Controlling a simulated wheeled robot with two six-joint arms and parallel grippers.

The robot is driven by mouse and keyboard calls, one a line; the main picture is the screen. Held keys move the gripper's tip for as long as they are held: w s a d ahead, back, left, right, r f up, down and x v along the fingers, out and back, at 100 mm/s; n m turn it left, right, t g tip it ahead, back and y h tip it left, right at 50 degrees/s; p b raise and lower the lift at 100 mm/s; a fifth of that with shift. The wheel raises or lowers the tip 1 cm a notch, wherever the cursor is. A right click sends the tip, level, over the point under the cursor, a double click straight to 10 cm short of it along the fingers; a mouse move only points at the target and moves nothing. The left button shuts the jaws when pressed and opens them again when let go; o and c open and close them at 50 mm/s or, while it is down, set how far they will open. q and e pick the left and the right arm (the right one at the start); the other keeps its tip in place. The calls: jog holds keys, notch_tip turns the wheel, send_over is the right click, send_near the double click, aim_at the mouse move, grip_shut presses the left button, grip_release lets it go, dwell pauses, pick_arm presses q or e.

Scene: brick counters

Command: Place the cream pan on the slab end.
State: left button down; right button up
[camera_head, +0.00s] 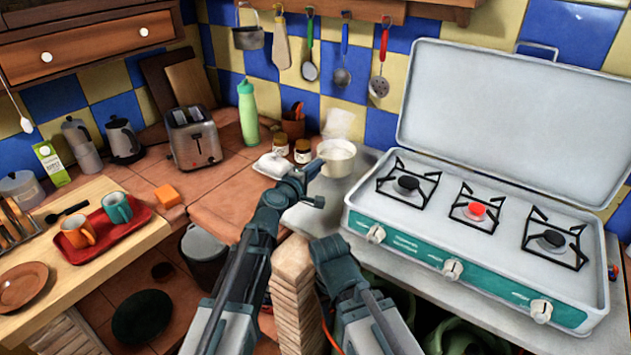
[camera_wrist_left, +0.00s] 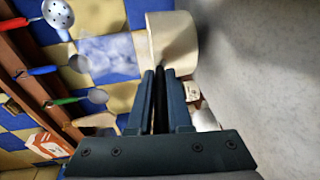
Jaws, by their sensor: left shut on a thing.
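The cream pan (camera_head: 337,157) is a round pale pot at the back left corner of the grey slab (camera_head: 308,219), left of the stove. My left gripper (camera_head: 314,173) is at its near left side. In the left wrist view the pan (camera_wrist_left: 174,38) is just beyond the fingertips, and the left gripper (camera_wrist_left: 161,82) is shut on its dark handle. The pan looks upright in the head view. I cannot tell whether its base touches the slab. My right arm shows at bottom centre, but its gripper does not show.
The teal and white camping stove (camera_head: 452,267) with raised lid fills the slab's right side. Small jars (camera_head: 302,151), a white dish (camera_head: 273,166) and a green bottle (camera_head: 248,112) stand left of the pan. Utensils (camera_head: 379,86) hang behind. Bare slab lies in front of the pan.

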pick_arm(q)
jog(key=shift+f+b, duration=1.15)
jog(key=shift+f, duration=0.45)
jog(key=shift+f, duration=0.15)
jog(key=c, duration=0.8)
grip_release()
jog(key=shift+c, duration=0.2)
jog(key=shift+r, duration=0.25)
jog(key=p+v, duration=0.1)
jog(key=v, duration=1.1)
jog(key=shift+a+p, duration=0.1)
jog(key=shift+p, duration=0.25)
